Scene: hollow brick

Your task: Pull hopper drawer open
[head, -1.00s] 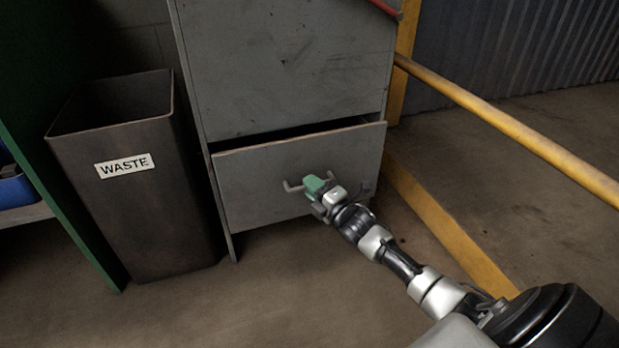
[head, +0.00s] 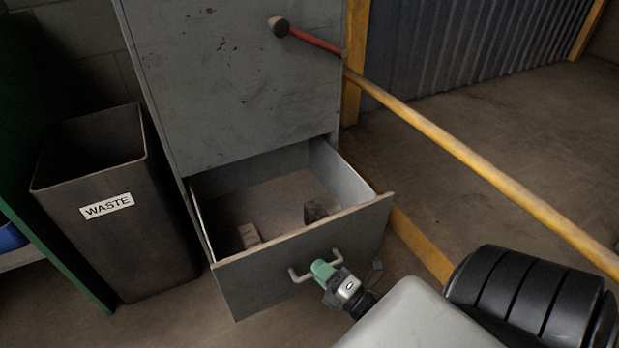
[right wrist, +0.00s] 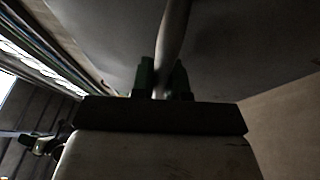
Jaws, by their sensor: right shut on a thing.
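The grey hopper drawer (head: 250,280) stands well open at the bottom of the grey cabinet (head: 240,90). Its handle (head: 299,275) is a pale bar on the drawer front. My right gripper (head: 322,270), with green fingers, is shut on the handle at its right part. In the right wrist view the handle bar (right wrist: 174,40) runs between the two dark green fingers (right wrist: 161,80). Inside the drawer lie a pale block (head: 249,235) at the left and a dark lump (head: 315,212) at the right. My left gripper is not in view.
A dark bin labelled WASTE (head: 95,235) stands left of the cabinet. A yellow rail (head: 480,160) slants across the right, above a yellow floor strip (head: 420,243). A red-handled hammer (head: 315,40) is at the cabinet's upper right.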

